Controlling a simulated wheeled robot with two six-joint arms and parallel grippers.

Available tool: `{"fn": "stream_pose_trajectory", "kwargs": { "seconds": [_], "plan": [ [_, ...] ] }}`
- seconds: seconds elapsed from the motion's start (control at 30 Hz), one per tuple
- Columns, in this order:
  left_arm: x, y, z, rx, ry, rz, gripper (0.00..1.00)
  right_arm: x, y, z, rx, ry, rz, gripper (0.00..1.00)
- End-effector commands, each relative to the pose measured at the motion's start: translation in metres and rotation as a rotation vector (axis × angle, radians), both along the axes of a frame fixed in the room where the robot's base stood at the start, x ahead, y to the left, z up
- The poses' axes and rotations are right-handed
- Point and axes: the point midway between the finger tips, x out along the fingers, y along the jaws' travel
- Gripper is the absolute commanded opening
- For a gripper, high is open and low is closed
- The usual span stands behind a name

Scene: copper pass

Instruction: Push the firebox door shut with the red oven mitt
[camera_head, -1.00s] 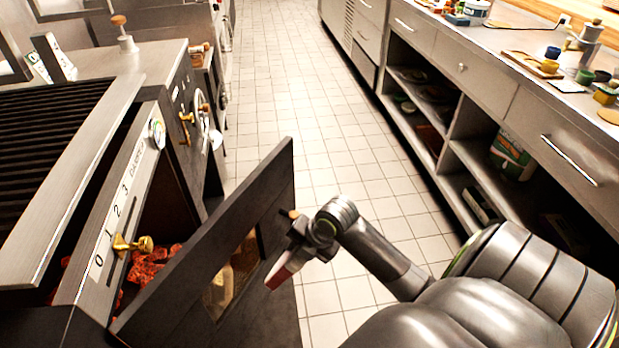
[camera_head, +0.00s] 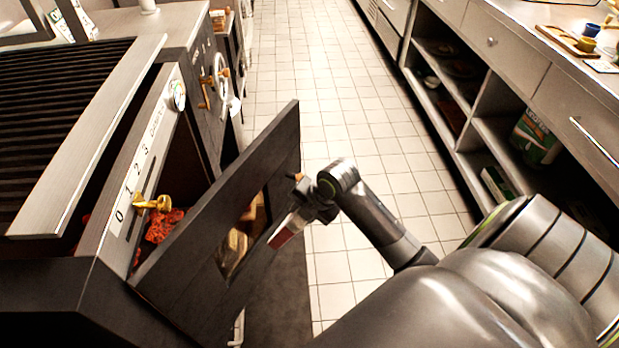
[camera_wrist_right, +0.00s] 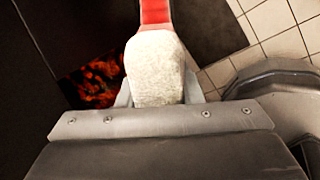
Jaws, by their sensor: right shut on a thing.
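The firebox door (camera_head: 205,222), a dark panel with a window, stands open, swung out from the grill's front in the head view. Red coals (camera_head: 163,225) show in the opening behind it and also in the right wrist view (camera_wrist_right: 100,82). My right gripper (camera_head: 308,208) is beside the door's outer face. It is shut on the red oven mitt (camera_head: 284,233), which points down and left close to the door; contact cannot be told. In the right wrist view the mitt (camera_wrist_right: 155,70), pale near the fingers and red beyond, sits between the fingers (camera_wrist_right: 158,98). My left gripper is out of view.
The grill (camera_head: 75,125) with a brass knob (camera_head: 152,203) stands at the left. A counter with open shelves (camera_head: 490,125) runs along the right. The tiled aisle (camera_head: 320,90) between them is clear.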

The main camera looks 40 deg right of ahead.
Motion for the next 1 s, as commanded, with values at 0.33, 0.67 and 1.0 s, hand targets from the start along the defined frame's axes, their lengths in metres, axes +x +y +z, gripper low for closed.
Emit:
{"fn": "stream_pose_trajectory", "kwargs": {
  "seconds": [0.33,0.67,1.0],
  "plan": [
    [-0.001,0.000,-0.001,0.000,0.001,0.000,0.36,0.017,0.008,0.001,0.000,-0.002,0.001,0.00],
    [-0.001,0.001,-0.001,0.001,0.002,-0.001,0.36,0.018,0.008,0.001,0.000,0.000,0.000,0.00],
    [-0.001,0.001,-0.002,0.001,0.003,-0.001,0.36,0.032,0.016,0.001,0.002,-0.002,0.000,0.00]
  ]
}}
